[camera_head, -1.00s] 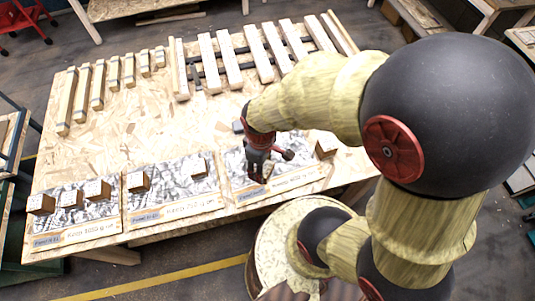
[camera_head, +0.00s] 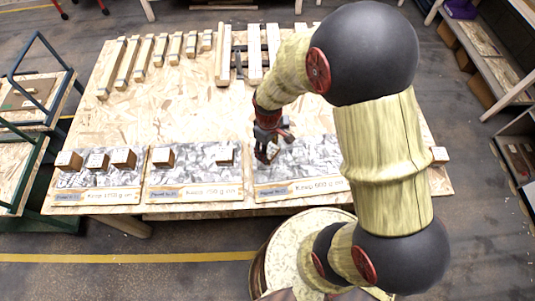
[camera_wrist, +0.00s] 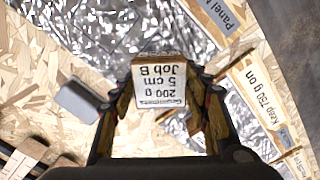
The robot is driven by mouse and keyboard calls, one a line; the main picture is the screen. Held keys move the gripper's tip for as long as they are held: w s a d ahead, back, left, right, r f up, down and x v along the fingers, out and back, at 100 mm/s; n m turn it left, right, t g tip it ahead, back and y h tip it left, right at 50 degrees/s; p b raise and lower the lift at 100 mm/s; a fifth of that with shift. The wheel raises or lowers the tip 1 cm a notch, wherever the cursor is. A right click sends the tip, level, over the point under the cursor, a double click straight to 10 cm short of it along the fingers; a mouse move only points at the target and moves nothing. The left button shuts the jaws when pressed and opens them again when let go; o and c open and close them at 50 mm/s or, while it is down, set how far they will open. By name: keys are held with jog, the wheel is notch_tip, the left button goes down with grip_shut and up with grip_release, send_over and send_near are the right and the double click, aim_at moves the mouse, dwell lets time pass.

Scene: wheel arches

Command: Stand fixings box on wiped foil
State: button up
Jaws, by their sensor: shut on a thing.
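My gripper (camera_head: 266,155) is shut on a small box (camera_wrist: 160,82) with a wooden top edge and a white label reading 200 g, 5 cm, Job B. The smaller print on the label is blurred. In the head view my gripper is over the left part of the right foil panel (camera_head: 310,155), and the held box is hard to make out there. I cannot tell whether the box touches anything below. The middle foil panel (camera_head: 195,182) carries two boxes, one at its left (camera_head: 163,157) and one at its right (camera_head: 225,153). The left foil panel (camera_head: 100,181) carries several boxes.
Paper strips with weight limits run along the panels' front edges; a "Keep 750 g on" strip (camera_wrist: 262,95) shows in the wrist view. Another box (camera_head: 438,155) stands near the table's right end. Wooden bars (camera_head: 160,50) lie at the back.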

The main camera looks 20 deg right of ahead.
jog(key=shift+w+f, duration=0.2)
jog(key=shift+w+f+b, duration=0.1)
jog(key=shift+f+b, duration=0.5)
jog(key=shift+f, duration=1)
jog(key=shift+f, duration=0.1)
jog(key=o, duration=1.3)
